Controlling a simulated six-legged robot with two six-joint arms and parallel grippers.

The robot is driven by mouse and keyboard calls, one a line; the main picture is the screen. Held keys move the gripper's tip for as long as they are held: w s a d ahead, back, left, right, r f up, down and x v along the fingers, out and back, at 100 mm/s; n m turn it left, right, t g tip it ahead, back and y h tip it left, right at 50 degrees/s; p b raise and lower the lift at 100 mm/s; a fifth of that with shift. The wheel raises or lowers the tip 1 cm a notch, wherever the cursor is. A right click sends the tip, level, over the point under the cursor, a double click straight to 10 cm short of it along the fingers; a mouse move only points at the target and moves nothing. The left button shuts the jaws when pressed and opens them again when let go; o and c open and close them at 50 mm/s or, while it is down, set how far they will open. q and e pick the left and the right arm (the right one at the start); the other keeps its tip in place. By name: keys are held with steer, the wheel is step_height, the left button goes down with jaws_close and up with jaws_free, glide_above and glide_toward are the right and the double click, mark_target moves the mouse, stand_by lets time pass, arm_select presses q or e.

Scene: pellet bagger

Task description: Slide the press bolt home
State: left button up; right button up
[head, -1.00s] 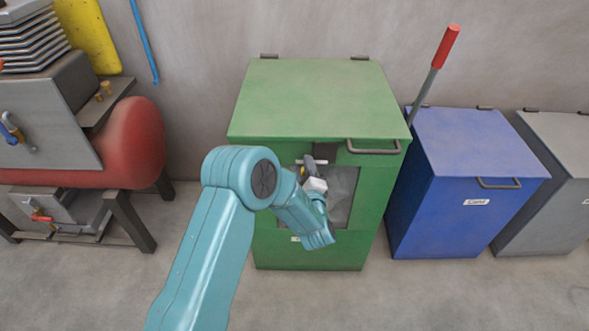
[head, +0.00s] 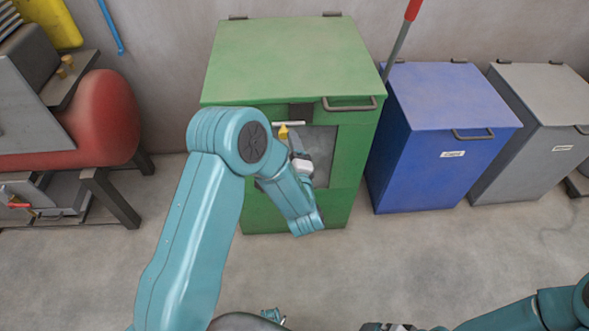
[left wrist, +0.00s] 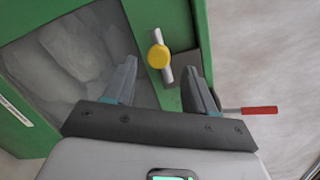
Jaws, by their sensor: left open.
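The press bolt shows as a pale bar with a yellow knob (head: 283,131) on the front of the green press (head: 290,65), at the top of its window. In the left wrist view the yellow knob (left wrist: 158,56) and its silver bar stand out beside a dark plate (left wrist: 187,68). My left gripper (head: 295,150) is open and faces the bolt. In the left wrist view its fingers (left wrist: 163,64) lie on either side of the knob; I cannot tell whether they touch it. My right gripper (head: 387,327) is cut off at the bottom edge of the head view.
A handle bar (head: 349,104) juts from the press lid's front. A blue bin (head: 440,150) and a grey bin (head: 525,140) stand to the right. A red tank (head: 95,120) is to the left.

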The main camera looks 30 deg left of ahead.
arm_select(q)
steer(key=v, duration=0.9)
steer(key=shift+s+d, duration=0.25)
steer(key=shift+d, duration=0.05)
steer(key=shift+a, duration=0.1)
